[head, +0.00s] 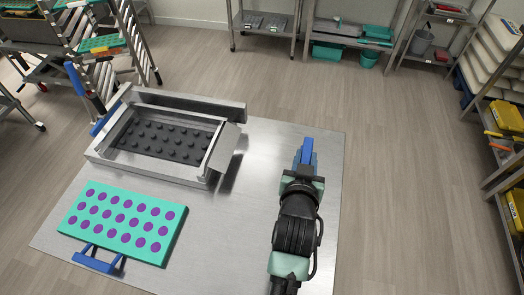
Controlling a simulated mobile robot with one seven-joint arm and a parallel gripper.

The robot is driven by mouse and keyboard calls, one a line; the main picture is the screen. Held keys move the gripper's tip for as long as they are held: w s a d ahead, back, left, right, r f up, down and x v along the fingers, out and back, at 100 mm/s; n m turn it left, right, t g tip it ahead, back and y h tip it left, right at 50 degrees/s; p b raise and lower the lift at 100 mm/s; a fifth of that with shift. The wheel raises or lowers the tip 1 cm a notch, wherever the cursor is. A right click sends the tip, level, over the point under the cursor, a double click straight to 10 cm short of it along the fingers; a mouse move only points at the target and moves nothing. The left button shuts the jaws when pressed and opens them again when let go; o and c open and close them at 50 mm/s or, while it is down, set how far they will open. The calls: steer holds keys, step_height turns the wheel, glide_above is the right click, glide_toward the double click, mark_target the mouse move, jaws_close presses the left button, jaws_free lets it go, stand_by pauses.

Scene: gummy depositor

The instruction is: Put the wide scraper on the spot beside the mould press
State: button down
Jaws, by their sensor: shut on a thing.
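My arm reaches in from the bottom, and my gripper (302,174) is over the right part of the steel table. It is shut on a blue piece (306,152) that sticks out past its tip. This looks like the wide scraper, but most of it is hidden by my wrist, and I cannot tell if it touches the table. The mould press (100,155) is a grey metal frame around a dark plate with rows of knobs, at the table's back left. My gripper is to the right of the press, apart from it.
A turquoise mould (172,236) with purple dots lies front left, with a blue handle (98,260) at its near edge. The steel table top (256,205) is bare between press, mould and my arm. Racks stand around the room, with open floor between.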

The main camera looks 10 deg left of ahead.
step_height(320, 180, down, 4)
steer(key=shift+w+a+f, duration=0.1)
steer(key=shift+f, duration=0.55)
steer(key=shift+f+p, duration=0.35)
steer(key=shift+f, duration=1.9)
steer(key=shift+f, duration=0.15)
steer(key=c, duration=0.7)
jaws_free()
